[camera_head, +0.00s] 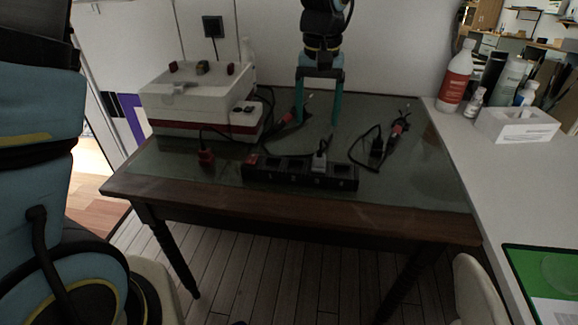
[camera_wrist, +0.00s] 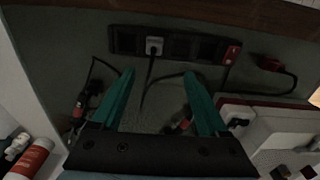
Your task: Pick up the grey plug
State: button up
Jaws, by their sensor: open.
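The grey plug (camera_head: 320,160) sits upright in a black power strip (camera_head: 300,178) near the table's front edge, with its cable running back from it. In the wrist view the grey plug (camera_wrist: 154,45) shows at the top, in the strip (camera_wrist: 125,41), beyond the fingertips. My gripper (camera_head: 317,121) points down with its two green fingers apart and nothing between them. It is above the table, behind the plug in the head view. In the wrist view my gripper (camera_wrist: 160,74) is apart from the plug, and the plug's cable passes below the gap between the fingers.
A red plug (camera_head: 206,158) lies left of the strip, near a white and red box unit (camera_head: 190,100). Bottles (camera_head: 456,80) stand on the white counter. The table's right front is clear.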

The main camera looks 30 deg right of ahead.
jog(key=s+d, duration=0.1)
send_over(319, 156)
jog(key=f, duration=0.4)
jog(key=d+f, duration=0.1)
jog(key=shift+w+f, duration=0.1)
jog(key=shift+f, duration=0.3)
jog(key=shift+a+f+p, duration=0.25)
jog(key=shift+f+p, duration=0.15)
jog(key=shift+f, duration=0.95)
jog(key=shift+a+f+p, duration=0.2)
jog(key=shift+f+p, duration=0.2)
jog(key=shift+f, duration=0.9)
jog(key=shift+c, duration=0.3)
grip_shut()
